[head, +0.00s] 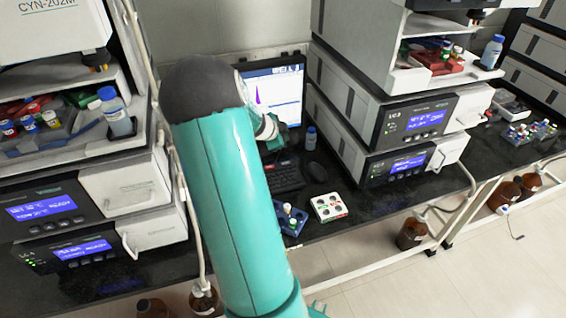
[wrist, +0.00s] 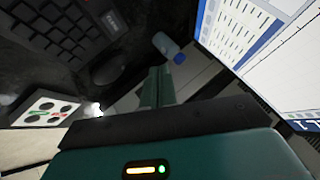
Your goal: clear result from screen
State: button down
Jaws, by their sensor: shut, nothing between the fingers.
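The computer screen (head: 275,95) stands at the back of the bench between two instrument stacks. It shows a white window with a purple peak. In the wrist view the screen (wrist: 245,40) fills the upper right, with a window of small marks and a plot. My gripper (wrist: 158,75) is shut and empty, its teal fingers together in front of the screen's lower edge. I cannot tell if they touch anything. In the head view my teal arm covers the left part of the screen and most of the gripper. The black keyboard (head: 275,175) lies below the screen.
A dark mouse (head: 314,171) lies right of the keyboard. A small blue-capped bottle (head: 311,138) stands near the screen. A white vial rack (head: 329,207) and a blue rack (head: 291,218) sit at the bench's front edge. Instrument stacks (head: 410,120) close in both sides.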

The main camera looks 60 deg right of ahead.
aim_at(284, 165)
jog(key=shift+f, duration=4.45)
jog(key=shift+f, duration=0.45)
jog(key=shift+f, duration=0.4)
jog(key=shift+r, duration=0.85)
jog(key=shift+r, duration=2.5)
